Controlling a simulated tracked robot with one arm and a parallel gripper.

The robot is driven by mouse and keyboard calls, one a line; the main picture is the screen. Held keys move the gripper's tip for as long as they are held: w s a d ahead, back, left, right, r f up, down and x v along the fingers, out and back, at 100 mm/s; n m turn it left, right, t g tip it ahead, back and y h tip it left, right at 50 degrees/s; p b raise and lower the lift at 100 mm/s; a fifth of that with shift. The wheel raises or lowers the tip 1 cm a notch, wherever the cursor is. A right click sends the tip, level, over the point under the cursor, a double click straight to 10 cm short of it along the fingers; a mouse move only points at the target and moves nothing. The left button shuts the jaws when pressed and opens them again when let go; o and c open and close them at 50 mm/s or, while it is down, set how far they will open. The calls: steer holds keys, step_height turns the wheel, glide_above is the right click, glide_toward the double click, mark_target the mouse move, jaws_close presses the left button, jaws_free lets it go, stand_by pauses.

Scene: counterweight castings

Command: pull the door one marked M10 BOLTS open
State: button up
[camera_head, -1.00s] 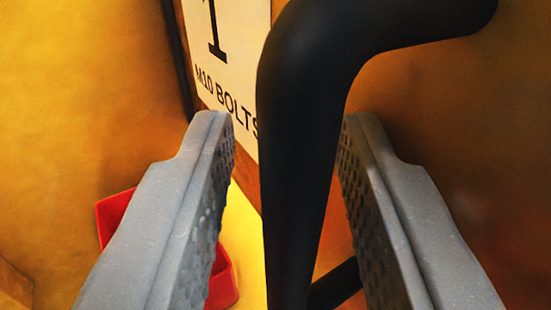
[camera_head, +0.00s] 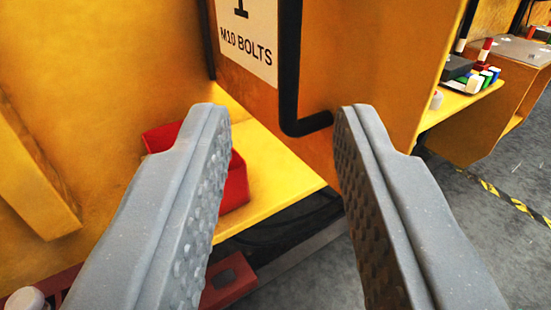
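The door marked 1 and M10 BOLTS (camera_head: 350,60) is an orange-yellow panel at the top middle. Its white label (camera_head: 247,45) faces me. The door stands swung out from the cabinet, with the inside showing to its left. A black bar handle (camera_head: 289,70) runs down the door and bends back into it at its lower end. My gripper (camera_head: 280,115) is open, its two grey textured fingers apart with nothing held between them. The handle is ahead of the fingertips; its lower bend is close to the right fingertip. Whether they touch I cannot tell.
A red bin (camera_head: 236,183) sits on the yellow cabinet shelf (camera_head: 275,175). At the right, a yellow bench (camera_head: 455,103) holds several small coloured items. Grey floor (camera_head: 480,240) with yellow-black tape (camera_head: 510,200) lies clear at the lower right.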

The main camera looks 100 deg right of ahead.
steer(key=shift+w+a, duration=0.15)
steer(key=shift+a, duration=0.7)
